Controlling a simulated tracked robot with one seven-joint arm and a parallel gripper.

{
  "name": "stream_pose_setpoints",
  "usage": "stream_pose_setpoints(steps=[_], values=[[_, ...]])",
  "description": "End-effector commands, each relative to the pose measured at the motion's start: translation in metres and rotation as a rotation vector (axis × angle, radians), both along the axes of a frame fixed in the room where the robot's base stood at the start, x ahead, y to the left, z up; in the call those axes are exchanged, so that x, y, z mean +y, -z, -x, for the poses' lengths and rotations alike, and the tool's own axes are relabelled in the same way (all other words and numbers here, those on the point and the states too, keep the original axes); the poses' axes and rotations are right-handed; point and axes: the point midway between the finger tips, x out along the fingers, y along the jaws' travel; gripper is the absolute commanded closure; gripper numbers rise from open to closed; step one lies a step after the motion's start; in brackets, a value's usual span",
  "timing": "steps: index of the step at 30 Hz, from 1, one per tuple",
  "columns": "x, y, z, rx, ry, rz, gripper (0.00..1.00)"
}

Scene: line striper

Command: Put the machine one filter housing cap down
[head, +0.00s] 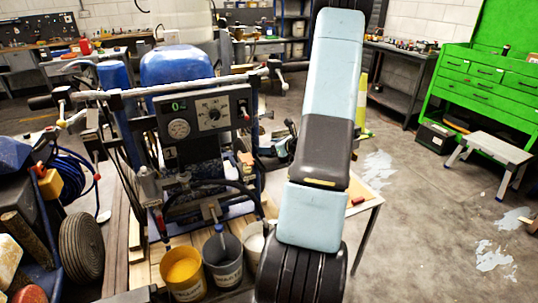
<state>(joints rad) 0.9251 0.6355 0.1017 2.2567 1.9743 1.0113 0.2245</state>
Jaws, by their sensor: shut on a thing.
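The line striper (205,112) stands left of centre, with a handlebar, a control panel with a round gauge, and a blue tank (177,65) behind. I cannot make out the filter housing or its cap in the head view. My arm rises through the middle of the picture and covers part of the machine's right side and what lies behind it. I cannot pick out my gripper or its fingers, so what it holds is hidden.
Yellow (183,272) and grey (222,262) buckets stand in front of the machine. A low table (368,190) is partly behind my arm. A step stool (490,150) and a green tool cabinet (485,85) stand at right. The floor at lower right is open, with white paint patches.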

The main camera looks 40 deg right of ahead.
Motion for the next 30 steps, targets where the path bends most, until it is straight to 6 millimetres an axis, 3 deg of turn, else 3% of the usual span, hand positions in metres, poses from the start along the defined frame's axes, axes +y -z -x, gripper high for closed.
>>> stream_pose_setpoints(steps=[10,30], values=[[0.001,0.033,-0.004,0.0,0.0,-0.002,0.68],[0.0,0.046,-0.003,0.004,0.002,-0.001,0.68]])
